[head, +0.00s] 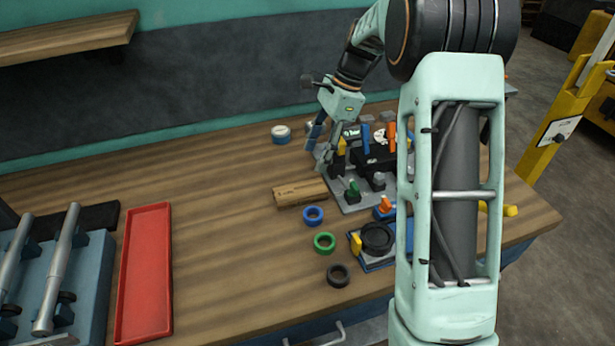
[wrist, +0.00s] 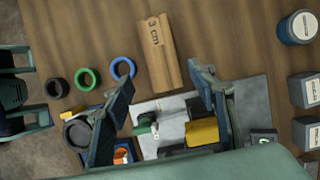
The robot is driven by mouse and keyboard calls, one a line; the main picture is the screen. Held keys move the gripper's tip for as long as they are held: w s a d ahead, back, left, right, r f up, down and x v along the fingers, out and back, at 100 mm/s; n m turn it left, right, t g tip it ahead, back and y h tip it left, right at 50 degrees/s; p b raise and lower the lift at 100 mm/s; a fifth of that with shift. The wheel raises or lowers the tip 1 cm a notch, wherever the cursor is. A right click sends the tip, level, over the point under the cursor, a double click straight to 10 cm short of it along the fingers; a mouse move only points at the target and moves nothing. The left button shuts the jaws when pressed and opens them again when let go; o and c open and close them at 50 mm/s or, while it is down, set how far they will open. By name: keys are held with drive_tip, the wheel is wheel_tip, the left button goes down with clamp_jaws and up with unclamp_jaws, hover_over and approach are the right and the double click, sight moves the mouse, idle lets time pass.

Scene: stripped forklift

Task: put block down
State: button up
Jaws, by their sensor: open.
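A wooden block marked "3 cm" (head: 300,193) lies flat on the wooden table, beside the left edge of a grey plate (head: 352,202). In the wrist view the block (wrist: 158,55) shows whole, past my fingertips. My gripper (head: 318,145) is open, with nothing between its fingers, and is raised behind the block near the plate's far left corner. In the wrist view the two blue fingers of my gripper (wrist: 160,80) are spread wide and look apart from the block. A green-topped part (wrist: 146,125) and a yellow part (wrist: 202,132) sit on the plate.
Blue (head: 313,215), green (head: 324,242) and black (head: 338,275) rings lie in front of the block. A blue-and-white roll (head: 281,134) stands behind. A red tray (head: 146,270) lies left. My arm hides part of the right side. The table between tray and block is clear.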

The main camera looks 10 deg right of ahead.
sight(300, 190)
drive_tip(key=shift+h, duration=0.5)
drive_tip(key=x, duration=0.7)
drive_tip(key=a+x, duration=0.1)
drive_tip(key=x, duration=0.3)
drive_tip(key=shift+a+f, duration=0.1)
drive_tip(key=shift+c, duration=0.6)
drive_tip(key=c, duration=1)
